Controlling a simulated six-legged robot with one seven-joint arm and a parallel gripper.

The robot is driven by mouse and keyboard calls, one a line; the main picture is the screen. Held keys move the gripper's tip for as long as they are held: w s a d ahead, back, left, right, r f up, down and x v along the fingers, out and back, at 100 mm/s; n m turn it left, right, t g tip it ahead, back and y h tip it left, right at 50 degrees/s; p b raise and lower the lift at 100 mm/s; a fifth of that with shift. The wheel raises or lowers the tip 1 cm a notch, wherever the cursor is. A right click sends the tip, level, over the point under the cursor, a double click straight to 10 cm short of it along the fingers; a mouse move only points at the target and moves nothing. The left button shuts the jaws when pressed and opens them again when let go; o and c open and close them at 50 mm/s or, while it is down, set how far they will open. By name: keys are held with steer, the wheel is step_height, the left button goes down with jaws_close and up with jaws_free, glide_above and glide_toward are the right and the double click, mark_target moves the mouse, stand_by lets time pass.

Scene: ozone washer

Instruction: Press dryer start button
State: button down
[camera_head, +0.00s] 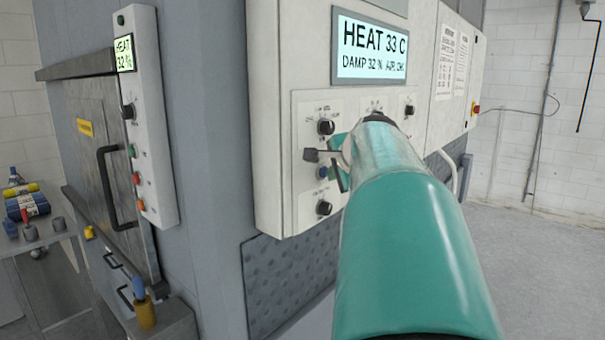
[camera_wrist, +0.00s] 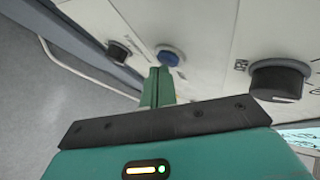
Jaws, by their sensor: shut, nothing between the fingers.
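The white control panel (camera_head: 285,205) carries black knobs and a small blue button (camera_head: 323,172), seen partly behind my gripper. In the wrist view the blue button (camera_wrist: 169,56) is round, in a grey collar, just beyond my fingertips. My gripper (camera_wrist: 160,72) is shut and empty, its green fingers pointing at the blue button. I cannot tell whether the tips touch it. In the head view my gripper (camera_head: 332,156) is in front of the panel, partly hidden by my arm. No label readable here marks a dryer start button.
A black knob (camera_wrist: 279,80) stands right of my fingers, another (camera_wrist: 119,51) left. A narrow panel (camera_head: 150,110) at left has green, red and orange buttons. Open floor (camera_head: 540,250) lies right.

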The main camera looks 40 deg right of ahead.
steer(key=shift+s, duration=0.7)
steer(key=shift+s+d, duration=0.15)
steer(key=shift+s, duration=1.1)
steer(key=shift+s+d, duration=0.1)
steer(key=shift+s, duration=1.15)
